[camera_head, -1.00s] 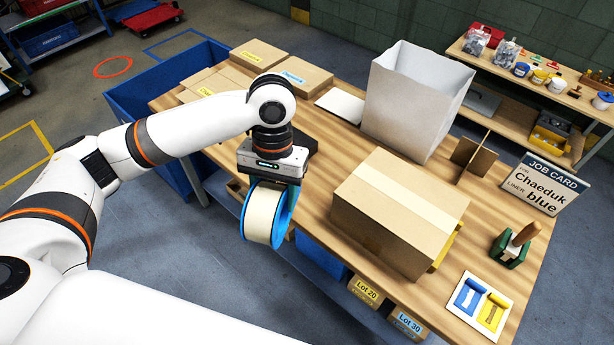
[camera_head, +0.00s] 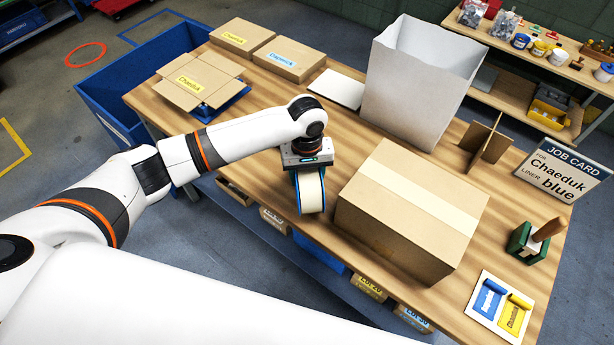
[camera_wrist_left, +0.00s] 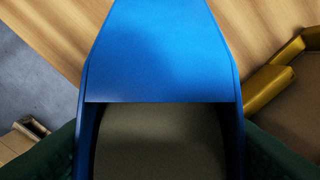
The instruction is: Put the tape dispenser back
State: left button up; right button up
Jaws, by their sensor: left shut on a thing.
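The tape dispenser (camera_head: 311,193) is a cream-white roll in a blue frame. It hangs below my left gripper (camera_head: 308,166), just left of the closed carton, near the table's front edge. I cannot tell whether it touches the table. In the left wrist view the dispenser's blue body (camera_wrist_left: 170,55) fills the middle, between the dark green fingers of my left gripper (camera_wrist_left: 160,150). That gripper is shut on it. My right gripper is not in view.
The closed carton (camera_head: 390,235) stands right beside the dispenser. Flat boxes (camera_head: 245,38) lie at the back left. Bare wood (camera_head: 255,125) shows behind my arm.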

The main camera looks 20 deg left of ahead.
pick_arm(q)
jog(key=shift+f, duration=0.85)
jog(key=o, duration=1)
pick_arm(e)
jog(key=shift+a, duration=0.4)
pick_arm(q)
jog(key=shift+r, duration=0.25)
notch_tip(320, 180, up, 12)
jog(key=shift+w+a+f+b, duration=0.1)
jog(key=shift+w+b, duration=0.05)
jog(key=shift+b, duration=0.2)
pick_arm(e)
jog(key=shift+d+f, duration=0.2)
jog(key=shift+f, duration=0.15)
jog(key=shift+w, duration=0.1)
